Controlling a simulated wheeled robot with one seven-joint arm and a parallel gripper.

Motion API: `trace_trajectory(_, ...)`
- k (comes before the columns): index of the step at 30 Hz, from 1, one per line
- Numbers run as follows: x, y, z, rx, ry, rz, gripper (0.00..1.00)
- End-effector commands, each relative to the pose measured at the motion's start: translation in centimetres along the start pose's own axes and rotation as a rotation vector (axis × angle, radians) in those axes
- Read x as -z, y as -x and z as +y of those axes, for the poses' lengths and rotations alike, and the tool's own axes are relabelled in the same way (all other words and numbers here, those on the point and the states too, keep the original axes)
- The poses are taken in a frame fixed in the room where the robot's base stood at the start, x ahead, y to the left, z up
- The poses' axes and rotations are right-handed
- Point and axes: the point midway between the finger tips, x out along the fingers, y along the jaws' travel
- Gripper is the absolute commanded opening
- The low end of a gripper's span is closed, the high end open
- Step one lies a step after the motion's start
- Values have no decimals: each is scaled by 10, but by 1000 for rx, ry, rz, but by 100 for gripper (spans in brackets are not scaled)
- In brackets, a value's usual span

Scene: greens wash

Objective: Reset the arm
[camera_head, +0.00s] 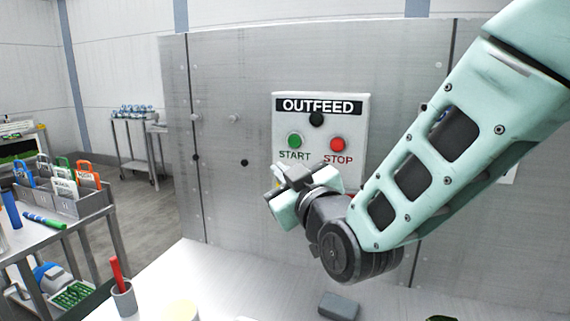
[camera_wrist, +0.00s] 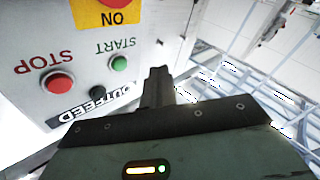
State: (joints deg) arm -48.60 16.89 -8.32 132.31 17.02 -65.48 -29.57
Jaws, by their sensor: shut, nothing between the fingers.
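My gripper (camera_head: 279,175) is shut and empty at the end of my pale green arm. It is in front of the lower left of the OUTFEED control box (camera_head: 362,110), which is fixed to a steel panel. In the wrist view my shut gripper (camera_wrist: 158,72) points up past the box's edge. The box has a green START button (camera_head: 295,141), a red STOP button (camera_head: 337,144) and a black knob (camera_head: 316,119). The wrist view shows the box upside down, with the green button (camera_wrist: 119,63) close beside my fingers. I cannot tell whether they touch the box.
A pale worktop (camera_head: 190,255) lies below, with a grey block (camera_head: 338,306) and a cup (camera_head: 123,300) holding a red-handled tool. A side table at the left carries a grey rack (camera_head: 62,205) of colored tags. A metal cart (camera_head: 135,150) stands behind. Floor between is clear.

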Motion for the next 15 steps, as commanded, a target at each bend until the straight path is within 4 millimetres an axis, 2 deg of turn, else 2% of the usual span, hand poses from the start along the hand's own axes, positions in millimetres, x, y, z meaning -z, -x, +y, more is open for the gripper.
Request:
trace_trajectory(5, -42, 35, -29, 203, -132, -311, 0)
trace_trajectory(8, -64, 68, -47, 310, -188, -499, 0)
trace_trajectory(11, -82, 110, -60, 402, -225, -693, 0)
trace_trajectory(15, -103, 178, -69, 498, -245, -976, 0)
